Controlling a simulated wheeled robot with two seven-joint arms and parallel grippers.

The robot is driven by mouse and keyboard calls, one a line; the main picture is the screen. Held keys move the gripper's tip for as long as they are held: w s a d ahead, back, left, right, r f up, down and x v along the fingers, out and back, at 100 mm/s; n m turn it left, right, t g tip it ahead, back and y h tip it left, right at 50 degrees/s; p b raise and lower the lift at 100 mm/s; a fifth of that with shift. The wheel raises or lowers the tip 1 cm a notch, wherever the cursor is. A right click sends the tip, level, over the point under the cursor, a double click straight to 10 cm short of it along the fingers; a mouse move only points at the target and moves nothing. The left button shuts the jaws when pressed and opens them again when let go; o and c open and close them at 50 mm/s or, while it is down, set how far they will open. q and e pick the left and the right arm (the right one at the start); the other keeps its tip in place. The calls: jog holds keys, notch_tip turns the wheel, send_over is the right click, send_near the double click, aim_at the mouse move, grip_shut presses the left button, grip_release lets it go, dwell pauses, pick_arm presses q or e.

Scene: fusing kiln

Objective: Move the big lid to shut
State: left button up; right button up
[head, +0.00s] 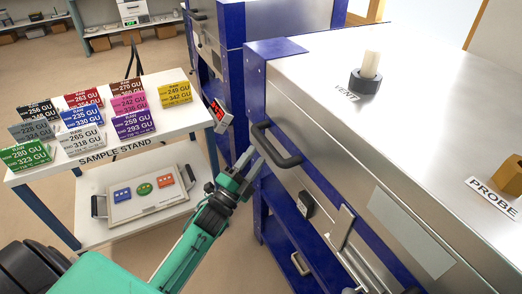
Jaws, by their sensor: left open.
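The big lid (410,110) is the broad silver top of the kiln on the right, marked VENT and PROBE. It looks level over the blue-framed kiln body (275,225), and I see no clear gap along its front. A black bar handle (275,148) is on its front face near the left end. My left gripper (247,164) is open and empty, just left of and slightly below the handle, apparently not touching it. The far edge and hinge side of the lid are hidden. My right gripper does not show.
A white sample stand (120,150) with several coloured cards stands at left, with a tray (145,195) on its lower shelf. A vent plug (367,75) stands on the lid. Another blue-framed silver cabinet (285,20) is behind. Floor shows between stand and kiln.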

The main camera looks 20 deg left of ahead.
pick_arm(q)
jog(key=v, duration=0.8)
jog(key=shift+s+f+b, duration=0.15)
jog(key=shift+s+b, duration=0.1)
jog(key=shift+b, duration=0.15)
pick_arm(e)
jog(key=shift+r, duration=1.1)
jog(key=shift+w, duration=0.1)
